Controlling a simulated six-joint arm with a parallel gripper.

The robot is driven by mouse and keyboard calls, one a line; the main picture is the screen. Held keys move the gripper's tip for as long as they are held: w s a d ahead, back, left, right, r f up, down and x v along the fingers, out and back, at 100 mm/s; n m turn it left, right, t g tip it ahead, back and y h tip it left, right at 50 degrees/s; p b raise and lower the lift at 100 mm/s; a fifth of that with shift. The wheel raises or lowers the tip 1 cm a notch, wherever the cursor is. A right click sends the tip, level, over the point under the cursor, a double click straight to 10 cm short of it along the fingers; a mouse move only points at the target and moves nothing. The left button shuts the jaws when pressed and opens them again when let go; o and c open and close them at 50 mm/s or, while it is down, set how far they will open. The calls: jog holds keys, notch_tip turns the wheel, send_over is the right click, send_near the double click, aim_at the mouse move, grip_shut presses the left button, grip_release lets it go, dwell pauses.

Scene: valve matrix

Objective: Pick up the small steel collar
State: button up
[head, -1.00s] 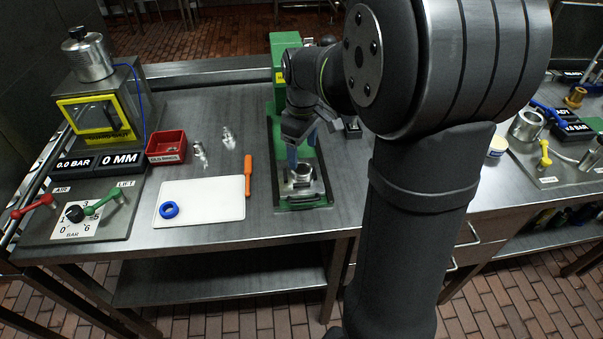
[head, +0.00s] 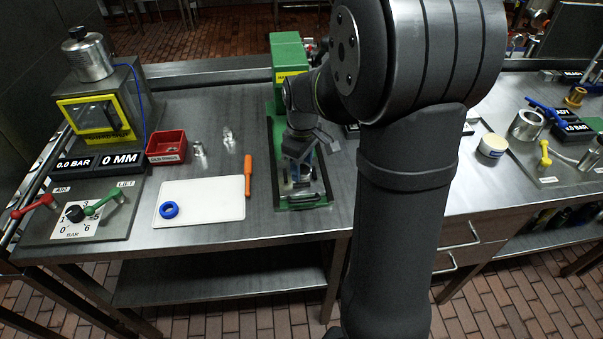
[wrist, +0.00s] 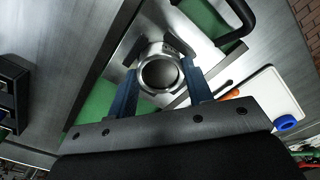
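A round, ring-like steel piece (wrist: 160,72) sits at the end of the green fixture (head: 276,185); it looks like the collar. In the wrist view it lies between the two blue fingers of my gripper (wrist: 162,66), which are apart on either side of it. I cannot tell whether either finger touches it. In the head view my gripper (head: 301,170) is low over the fixture's near end and mostly hides the piece. Two small shiny metal parts, one nearer (head: 199,149) and one farther (head: 228,135), stand on the bench to the left.
A white board (head: 205,203) with a blue ring (head: 169,210) and an orange-handled tool (head: 247,176) lie left of the fixture. A red bin (head: 166,147) stands farther left.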

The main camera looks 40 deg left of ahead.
jog(key=shift+c, duration=0.9)
jog(key=shift+r, duration=0.1)
